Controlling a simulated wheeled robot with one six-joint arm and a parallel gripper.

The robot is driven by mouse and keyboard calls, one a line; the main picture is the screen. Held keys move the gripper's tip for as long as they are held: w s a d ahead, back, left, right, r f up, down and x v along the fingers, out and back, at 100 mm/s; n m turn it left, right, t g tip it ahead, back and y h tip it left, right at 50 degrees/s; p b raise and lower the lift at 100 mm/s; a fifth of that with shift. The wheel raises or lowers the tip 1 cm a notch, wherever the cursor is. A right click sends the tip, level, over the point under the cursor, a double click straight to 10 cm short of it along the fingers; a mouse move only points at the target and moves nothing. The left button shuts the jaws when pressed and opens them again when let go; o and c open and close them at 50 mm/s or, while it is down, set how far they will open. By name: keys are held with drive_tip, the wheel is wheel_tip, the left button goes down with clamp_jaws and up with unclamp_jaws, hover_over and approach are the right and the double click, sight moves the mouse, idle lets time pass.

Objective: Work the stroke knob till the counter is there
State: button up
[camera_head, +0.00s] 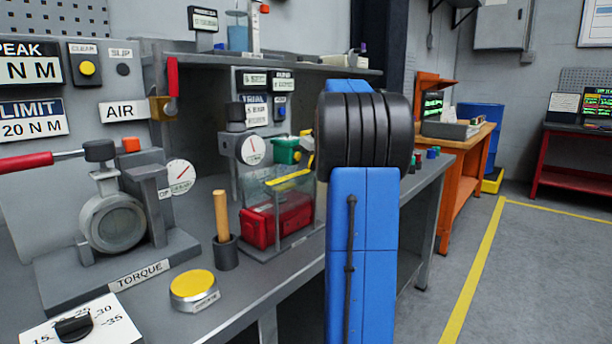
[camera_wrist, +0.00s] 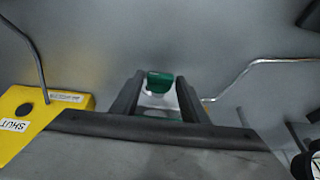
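A green block-like piece (camera_wrist: 160,82) with a pale part below it lies between the fingertips of my gripper (camera_wrist: 160,88) in the wrist view. I cannot tell if it is the stroke knob. The two dark fingers stand apart on either side of it, with a narrow gap visible. In the head view my blue arm hides the gripper; a green box-shaped part (camera_head: 286,151) shows just left of the arm. No part is readable as a stroke knob or counter. Small label panels (camera_head: 255,80) stand above a dial gauge (camera_head: 251,150).
A red block in a clear-walled case (camera_head: 272,222), a wooden-handled tool (camera_head: 222,215) and a yellow-topped disc (camera_head: 193,288) stand on the grey bench. A yellow block marked SHUT (camera_wrist: 35,118) and bent metal rods (camera_wrist: 265,62) flank my fingers in the wrist view.

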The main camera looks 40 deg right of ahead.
drive_tip(key=a+v, duration=0.1)
drive_tip(key=v, duration=1.6)
drive_tip(key=shift+d+r, duration=0.25)
drive_tip(key=shift+d, duration=0.15)
